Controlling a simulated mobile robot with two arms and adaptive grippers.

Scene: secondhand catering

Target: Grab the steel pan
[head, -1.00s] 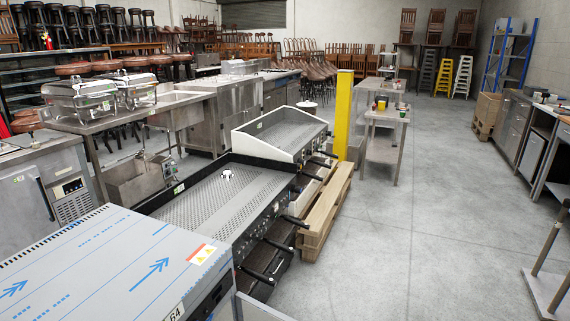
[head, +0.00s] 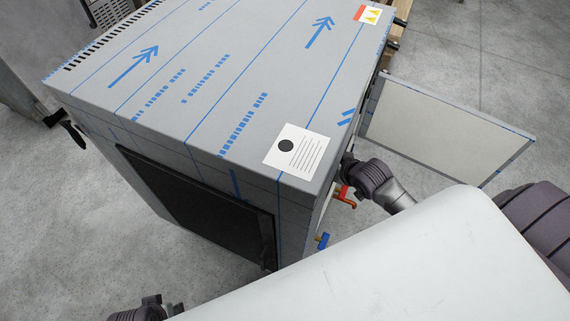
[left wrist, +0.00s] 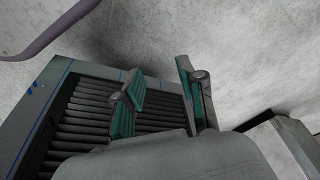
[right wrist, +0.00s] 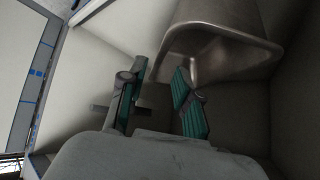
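A shiny steel pan (right wrist: 225,45) shows at the top of the right wrist view, inside a pale-walled compartment. My right gripper (right wrist: 160,78) is open, with its fingertips close to the pan's left lower edge; I cannot tell whether they touch. In the head view my right wrist (head: 372,180) is at the open side of the steel cabinet, and the gripper and pan are hidden there. My left gripper (left wrist: 162,75) is open and empty in front of a dark louvred panel (left wrist: 75,125). In the head view only part of my left arm's end (head: 140,310) shows.
The large steel cabinet (head: 210,80) with blue-marked film fills the head view. Its door (head: 445,125) stands open to the right. Red (head: 347,198) and blue (head: 322,240) valve handles stick out near my right wrist. Concrete floor (head: 60,220) is clear at left.

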